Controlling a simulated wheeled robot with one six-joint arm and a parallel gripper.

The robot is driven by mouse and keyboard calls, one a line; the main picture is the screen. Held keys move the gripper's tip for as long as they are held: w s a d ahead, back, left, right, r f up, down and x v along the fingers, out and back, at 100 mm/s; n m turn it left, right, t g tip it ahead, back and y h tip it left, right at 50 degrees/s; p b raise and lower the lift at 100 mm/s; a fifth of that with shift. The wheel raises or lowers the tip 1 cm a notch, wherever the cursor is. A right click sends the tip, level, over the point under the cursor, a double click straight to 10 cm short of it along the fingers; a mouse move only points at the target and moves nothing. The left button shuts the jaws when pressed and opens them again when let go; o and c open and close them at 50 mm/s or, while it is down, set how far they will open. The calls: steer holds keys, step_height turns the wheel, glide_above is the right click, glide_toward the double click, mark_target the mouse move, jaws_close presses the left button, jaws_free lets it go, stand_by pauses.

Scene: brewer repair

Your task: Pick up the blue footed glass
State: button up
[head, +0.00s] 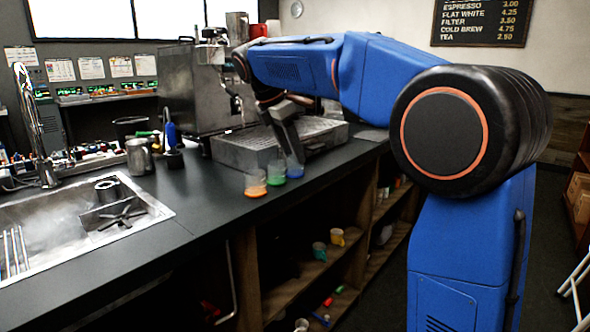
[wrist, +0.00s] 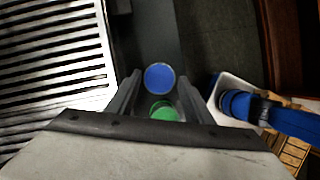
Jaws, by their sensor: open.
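The blue footed glass (head: 295,171) stands on the dark counter near its front edge, at the right end of a row of three. The green glass (head: 276,173) is just left of it, and the orange glass (head: 255,186) is further left. My gripper (head: 291,152) points down above the blue glass and partly hides it. In the wrist view, my open gripper (wrist: 159,78) has the round blue top of the glass (wrist: 159,76) between or just beyond its fingertips. The green glass (wrist: 164,112) shows closer to the palm. I cannot tell whether the fingers touch either glass.
The espresso machine's drip tray (head: 245,150) stands close behind the glasses; its slatted grate (wrist: 50,60) fills the left of the wrist view. A metal pitcher (head: 140,156) and a sink (head: 70,235) are further left. The counter in front of the sink side is clear.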

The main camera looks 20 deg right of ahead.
steer(key=shift+x, duration=1.6)
steer(key=c, duration=0.8)
steer(key=shift+c, duration=0.2)
steer(key=shift+r, duration=0.1)
steer(key=shift+s+r, duration=0.1)
steer(key=shift+r, duration=0.5)
step_height(320, 180, up, 6)
steer(key=s+d, duration=0.5)
steer(key=s, duration=0.3)
steer(key=s+d, duration=0.6)
steer(key=s, duration=0.2)
steer(key=shift+s+f, duration=0.2)
